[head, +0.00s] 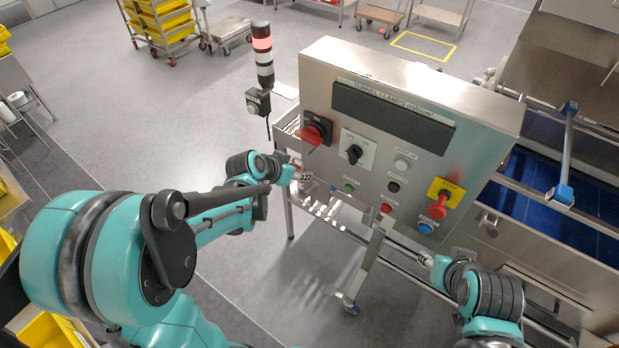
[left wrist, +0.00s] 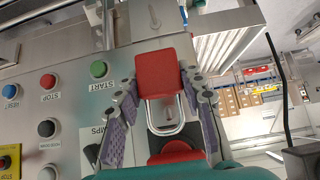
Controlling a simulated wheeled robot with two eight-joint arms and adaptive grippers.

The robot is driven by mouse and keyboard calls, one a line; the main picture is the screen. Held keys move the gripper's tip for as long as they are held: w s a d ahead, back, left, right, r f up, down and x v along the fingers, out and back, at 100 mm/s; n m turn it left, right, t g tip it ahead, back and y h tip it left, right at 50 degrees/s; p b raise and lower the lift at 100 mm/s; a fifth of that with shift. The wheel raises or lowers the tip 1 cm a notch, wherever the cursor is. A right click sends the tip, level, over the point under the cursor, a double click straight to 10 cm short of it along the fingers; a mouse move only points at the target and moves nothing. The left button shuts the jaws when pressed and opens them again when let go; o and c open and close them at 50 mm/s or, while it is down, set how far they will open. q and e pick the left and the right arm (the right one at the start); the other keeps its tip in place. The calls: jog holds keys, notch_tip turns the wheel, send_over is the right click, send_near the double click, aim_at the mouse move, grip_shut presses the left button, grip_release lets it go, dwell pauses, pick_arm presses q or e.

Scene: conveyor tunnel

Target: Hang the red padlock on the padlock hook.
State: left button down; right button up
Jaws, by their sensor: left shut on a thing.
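The red padlock (left wrist: 163,74) is between the fingers of my left gripper (left wrist: 162,92) in the left wrist view, its metal shackle pointing down in that picture. The fingers are shut on its body. In the head view my left gripper (head: 303,176) is at the lower left of the control panel (head: 350,120), below the red switch handle (head: 308,135). A small metal fitting (left wrist: 154,16) shows beyond the padlock; I cannot tell whether it is the padlock hook. My right gripper (head: 425,259) is below the panel's right part, too small to judge its jaws.
The panel carries buttons, a black selector (head: 354,153) and a red knob on yellow (head: 438,206). A signal tower (head: 262,55) stands at its left. A blue conveyor (head: 560,190) lies to the right. Open floor is left of the panel.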

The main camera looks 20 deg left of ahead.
pick_arm(q)
notch_tip(320, 180, down, 18)
jog(key=b, duration=1.7)
jog(key=shift+w, duration=0.25)
jog(key=shift+w+d, duration=0.1)
jog(key=shift+d, duration=0.05)
jog(key=shift+w+d+r+b, duration=0.1)
jog(key=shift+w+d+b, duration=0.15)
jog(key=shift+w, duration=0.6)
jog(key=shift+w+d+f+b, duration=0.1)
jog(key=shift+w+d+b, duration=0.2)
jog(key=shift+w, duration=0.55)
jog(key=shift+w+d+r+b, duration=0.1)
jog(key=shift+w+d, duration=0.25)
jog(key=shift+w, duration=0.5)
jog(key=shift+f+b, duration=0.75)
jog(key=shift+f, duration=0.1)
